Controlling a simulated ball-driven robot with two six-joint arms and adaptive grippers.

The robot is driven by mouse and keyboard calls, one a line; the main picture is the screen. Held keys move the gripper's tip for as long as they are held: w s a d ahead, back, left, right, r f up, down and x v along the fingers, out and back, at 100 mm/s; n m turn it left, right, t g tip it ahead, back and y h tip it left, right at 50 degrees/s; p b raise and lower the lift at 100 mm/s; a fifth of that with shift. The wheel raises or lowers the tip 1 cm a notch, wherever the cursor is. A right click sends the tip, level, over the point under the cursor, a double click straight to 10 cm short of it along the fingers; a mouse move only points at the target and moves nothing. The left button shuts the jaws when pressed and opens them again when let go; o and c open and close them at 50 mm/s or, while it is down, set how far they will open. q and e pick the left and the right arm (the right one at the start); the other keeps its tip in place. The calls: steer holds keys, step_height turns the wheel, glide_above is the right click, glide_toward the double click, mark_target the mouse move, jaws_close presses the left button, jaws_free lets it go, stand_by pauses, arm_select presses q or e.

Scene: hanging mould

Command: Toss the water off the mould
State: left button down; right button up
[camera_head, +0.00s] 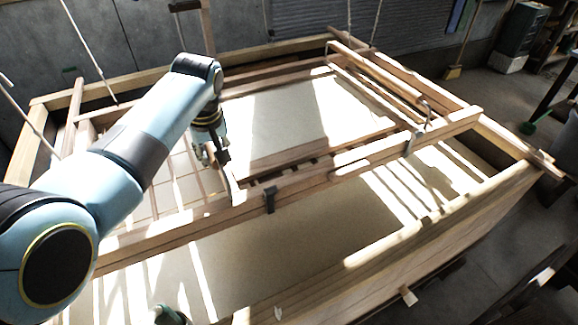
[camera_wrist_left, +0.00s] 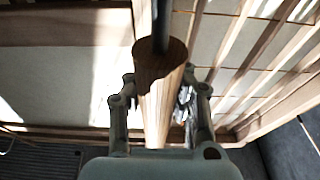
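The mould is a wooden frame with a long front rail (camera_head: 330,180) and a pale inner surface (camera_head: 275,115), lit in patches by sun, over a large wooden vat (camera_head: 400,265). My left gripper (camera_head: 216,155) reaches down to a wooden bar at the mould's left part. In the left wrist view, my left gripper's fingers (camera_wrist_left: 158,90) stand on either side of a wooden bar (camera_wrist_left: 160,115). The fingertips are close to its sides, but contact is unclear. I cannot make out water on the mould.
Ropes (camera_head: 90,52) hang down near the frame. Dark clips (camera_head: 270,200) sit on the front rail. A pale surface (camera_head: 270,250) lies inside the vat below. A broom (camera_head: 454,72) and a cabinet (camera_head: 522,30) stand at the back right.

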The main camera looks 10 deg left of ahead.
stand_by(0.4)
arm_select(q)
steer(key=shift+w+r, duration=0.1)
steer(key=shift+r, duration=0.25)
steer(key=r, duration=0.1)
steer(key=p, duration=0.1)
steer(key=r, duration=0.1)
steer(key=shift+w+a+r+g+h+p, duration=0.25)
steer(key=shift+w+r+g+h+p, duration=0.05)
steer(key=shift+g+h+p, duration=0.1)
steer(key=shift+d, duration=0.1)
